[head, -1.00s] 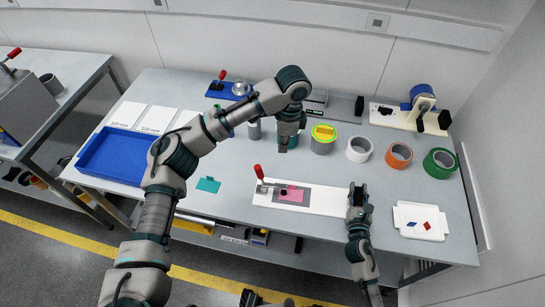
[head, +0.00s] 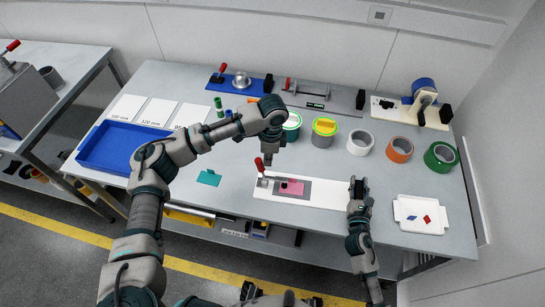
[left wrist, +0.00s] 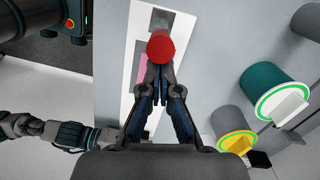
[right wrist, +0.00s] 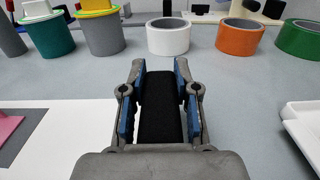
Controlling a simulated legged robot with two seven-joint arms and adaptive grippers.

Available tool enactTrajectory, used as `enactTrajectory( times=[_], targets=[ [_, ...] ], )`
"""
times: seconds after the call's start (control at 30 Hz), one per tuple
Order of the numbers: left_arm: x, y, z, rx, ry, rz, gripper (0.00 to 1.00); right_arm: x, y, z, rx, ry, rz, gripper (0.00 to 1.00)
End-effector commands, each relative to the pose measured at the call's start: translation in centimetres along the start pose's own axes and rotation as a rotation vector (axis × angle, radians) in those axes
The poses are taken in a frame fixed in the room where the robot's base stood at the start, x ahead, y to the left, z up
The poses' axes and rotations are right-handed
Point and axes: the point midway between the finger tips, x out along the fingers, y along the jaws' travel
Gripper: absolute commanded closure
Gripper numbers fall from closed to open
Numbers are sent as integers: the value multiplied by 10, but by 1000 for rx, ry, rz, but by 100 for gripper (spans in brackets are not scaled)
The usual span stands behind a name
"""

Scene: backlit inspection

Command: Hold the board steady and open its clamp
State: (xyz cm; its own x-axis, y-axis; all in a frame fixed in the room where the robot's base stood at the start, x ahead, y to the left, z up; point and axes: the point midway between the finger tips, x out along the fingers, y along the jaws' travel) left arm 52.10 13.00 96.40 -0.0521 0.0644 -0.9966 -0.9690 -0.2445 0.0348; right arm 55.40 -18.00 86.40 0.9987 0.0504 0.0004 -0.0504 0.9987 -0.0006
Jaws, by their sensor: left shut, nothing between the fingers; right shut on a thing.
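The long white board (head: 325,195) lies at the front middle of the table. Its clamp (head: 264,181) has a raised red handle (head: 259,163) and stands beside a pink piece (head: 292,187) on a grey patch. My left gripper (head: 267,159) is shut and empty, right by the red handle in the head view. In the left wrist view the red knob (left wrist: 160,46) shows at the shut fingertips; I cannot tell whether they touch. My right gripper (head: 358,186) is shut on the black block (right wrist: 160,105) at the board's right end.
Tape rolls (head: 399,149) and cans (head: 323,136) stand behind the board. A blue tray (head: 92,160) and a teal card (head: 209,178) are to the left.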

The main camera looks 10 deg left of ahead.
Motion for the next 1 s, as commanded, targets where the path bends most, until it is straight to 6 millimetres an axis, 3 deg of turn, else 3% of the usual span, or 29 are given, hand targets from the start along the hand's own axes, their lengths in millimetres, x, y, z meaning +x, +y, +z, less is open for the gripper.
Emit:
enactTrajectory(
  times=[0.3,1.0],
  targets=[
    [1,0,1,0,12,4,100,-1,2,-5,2,9,3,100],
    [3,-3,14,12,240,53,100,-1,1,-5,2,10,2,100]
  ],
)
